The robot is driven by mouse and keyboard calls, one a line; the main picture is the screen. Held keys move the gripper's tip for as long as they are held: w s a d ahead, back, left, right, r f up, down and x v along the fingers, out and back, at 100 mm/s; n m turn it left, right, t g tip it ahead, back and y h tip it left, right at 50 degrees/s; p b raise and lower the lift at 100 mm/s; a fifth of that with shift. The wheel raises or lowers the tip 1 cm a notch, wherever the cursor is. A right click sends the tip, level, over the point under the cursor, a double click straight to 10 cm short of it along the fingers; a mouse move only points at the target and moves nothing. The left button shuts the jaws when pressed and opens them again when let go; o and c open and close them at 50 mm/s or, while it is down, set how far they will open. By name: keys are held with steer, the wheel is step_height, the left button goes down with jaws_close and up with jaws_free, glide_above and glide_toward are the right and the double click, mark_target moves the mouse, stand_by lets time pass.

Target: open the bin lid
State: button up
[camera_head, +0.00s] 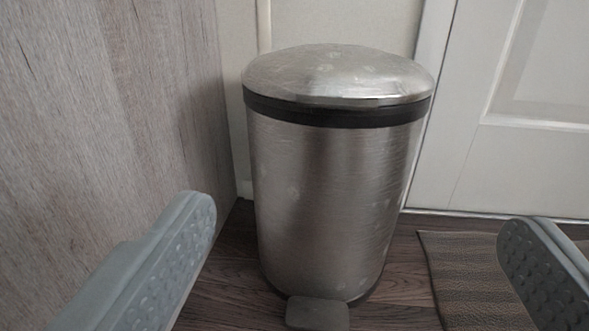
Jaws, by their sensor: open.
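A brushed-metal pedal bin (325,200) stands upright on the floor in the middle of the view. Its domed lid (338,72) is closed, resting on a black band (335,112) around the top of the body. A grey pedal (317,313) sticks out at the bottom front. My gripper (357,245) is open, with one grey finger at the lower left and one at the lower right. The fingers are in front of the bin, apart from it, with nothing between them that they touch.
A wood-grain panel (105,110) stands close on the left of the bin. A white panelled door (530,110) and its frame are behind on the right. A dark ribbed mat (460,270) lies on the wood-look floor (405,285) to the right.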

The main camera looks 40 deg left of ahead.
mark_target(336, 106)
steer(key=x, duration=1.7)
steer(key=shift+s+a+f, duration=0.1)
steer(key=shift+a+f, duration=0.1)
steer(key=shift+f, duration=0.2)
steer(key=c, duration=1.4)
